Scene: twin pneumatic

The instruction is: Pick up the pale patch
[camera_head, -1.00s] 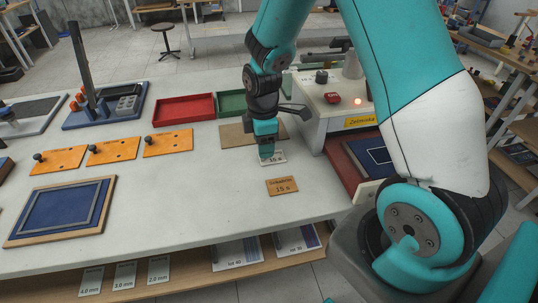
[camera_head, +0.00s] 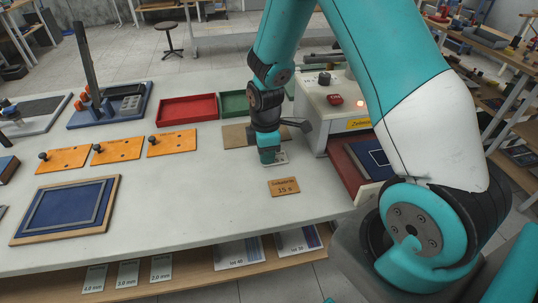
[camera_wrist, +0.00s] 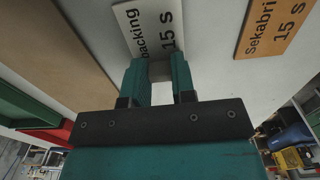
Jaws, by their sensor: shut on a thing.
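My gripper (camera_wrist: 160,80) points down at the white table top, and its two fingers are a small gap apart. A small pale grey-beige piece (camera_wrist: 160,71), which looks like the pale patch, sits between the fingertips. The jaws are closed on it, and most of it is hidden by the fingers. In the head view my gripper (camera_head: 269,158) is low over the table, and the piece cannot be made out there.
An orange sign (camera_head: 284,187) lies in front of my gripper. A tan board (camera_head: 236,134) lies behind it. A machine with a red tray (camera_head: 352,165) stands to the right. Red (camera_head: 187,109) and green (camera_head: 234,103) bins are behind. The table's front middle is clear.

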